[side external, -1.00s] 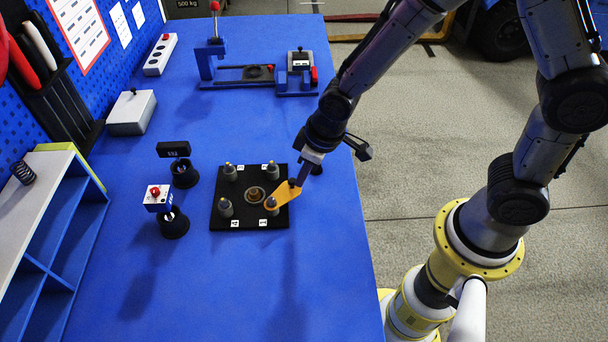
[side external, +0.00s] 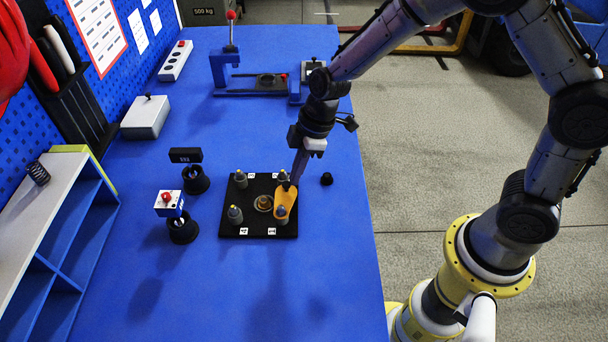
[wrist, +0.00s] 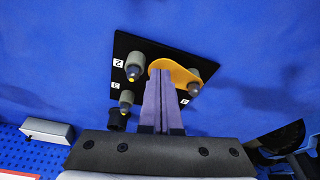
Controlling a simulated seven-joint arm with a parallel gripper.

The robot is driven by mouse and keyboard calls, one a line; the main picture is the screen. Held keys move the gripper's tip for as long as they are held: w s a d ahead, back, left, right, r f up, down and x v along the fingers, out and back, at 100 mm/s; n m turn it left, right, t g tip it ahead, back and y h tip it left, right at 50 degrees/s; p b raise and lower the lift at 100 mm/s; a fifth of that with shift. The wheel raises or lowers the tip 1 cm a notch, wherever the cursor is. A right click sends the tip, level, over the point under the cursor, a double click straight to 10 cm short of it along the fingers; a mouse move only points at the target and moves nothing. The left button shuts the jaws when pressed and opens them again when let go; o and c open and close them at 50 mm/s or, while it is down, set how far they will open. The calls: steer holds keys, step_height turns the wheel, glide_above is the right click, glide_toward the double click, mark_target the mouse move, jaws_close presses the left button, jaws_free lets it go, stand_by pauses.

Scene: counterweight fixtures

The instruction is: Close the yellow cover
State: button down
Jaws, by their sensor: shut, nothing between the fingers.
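The yellow cover (side external: 288,204) is a flat rounded arm on the black base plate (side external: 256,232). One end sits at the grey post (side external: 281,213) at the front right; the cover runs from there along the plate's right side toward the back right post. The round recess (side external: 263,203) in the plate's middle is uncovered. My gripper (side external: 293,180) is shut and empty, its fingertips at the cover's far end; contact is hard to tell. In the wrist view the shut fingers (wrist: 164,72) overlap the yellow cover (wrist: 182,72), and the recess is hidden.
Two black round stands, one with a red-button box (side external: 168,203), one with a black display (side external: 186,155), stand left of the plate. A blue lever fixture (side external: 225,70) stands behind. The table's front is clear.

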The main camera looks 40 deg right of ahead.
mark_target(278, 188)
steer(key=w+n, duration=0.1)
steer(key=a+n, duration=0.1)
steer(key=n, duration=0.1)
steer(key=w+n+g, duration=0.1)
steer(key=shift+w+a+f+n, duration=0.1)
steer(key=shift+w+a+n, duration=0.2)
steer(key=a+n, duration=0.1)
steer(key=n, duration=0.1)
steer(key=w+a+n+g, duration=0.1)
steer(key=shift+w+n, duration=0.2)
steer(key=shift+n, duration=0.2)
steer(key=shift+w+a, duration=0.2)
steer(key=shift+a, duration=0.2)
